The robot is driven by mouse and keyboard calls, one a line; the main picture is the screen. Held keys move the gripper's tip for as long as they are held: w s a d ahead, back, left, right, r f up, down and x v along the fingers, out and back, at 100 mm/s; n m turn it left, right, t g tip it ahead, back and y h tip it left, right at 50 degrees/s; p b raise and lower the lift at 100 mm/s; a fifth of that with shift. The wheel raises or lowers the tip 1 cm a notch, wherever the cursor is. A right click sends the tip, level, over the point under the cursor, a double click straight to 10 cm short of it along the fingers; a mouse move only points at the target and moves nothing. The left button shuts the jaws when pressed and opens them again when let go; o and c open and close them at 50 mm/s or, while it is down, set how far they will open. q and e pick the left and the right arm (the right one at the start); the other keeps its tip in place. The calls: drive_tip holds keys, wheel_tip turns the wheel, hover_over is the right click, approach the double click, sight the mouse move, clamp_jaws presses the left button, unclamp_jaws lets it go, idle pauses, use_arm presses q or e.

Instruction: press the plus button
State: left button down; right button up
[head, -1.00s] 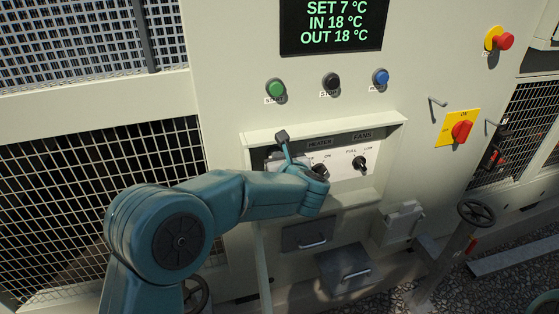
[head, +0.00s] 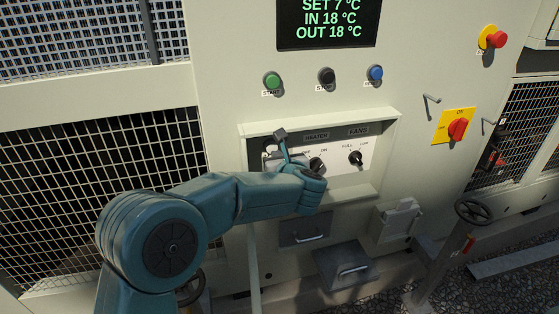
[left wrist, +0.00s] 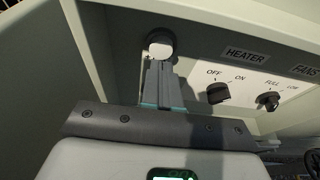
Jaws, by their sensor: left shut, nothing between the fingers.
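In the left wrist view, a small round white button (left wrist: 160,47) with a dark ring sits on the recessed panel, left of the heater knob. No plus mark is legible on it. My left gripper (left wrist: 161,68) is shut and empty, its grey fingertips just below the button in the picture. I cannot tell whether they touch it. In the head view, my left gripper (head: 271,159) reaches into the left end of the recess, and the button is hidden or too small to make out. My right gripper is not in view.
The heater knob (head: 317,164) and fans knob (head: 356,158) stand right of my gripper. The recess has a protruding top ledge (head: 325,122). Above are green (head: 272,80), black (head: 326,76) and blue (head: 376,73) buttons and a display (head: 326,22) reading SET 7 °C.

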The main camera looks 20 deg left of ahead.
use_arm(q)
drive_tip(key=b+v, duration=0.2)
drive_tip(key=v, duration=0.8)
drive_tip(key=shift+b, duration=0.35)
drive_tip(key=shift+s+d+r, duration=0.1)
drive_tip(key=shift+s+d, duration=0.05)
drive_tip(key=shift+d, duration=0.1)
drive_tip(key=shift+a, duration=0.1)
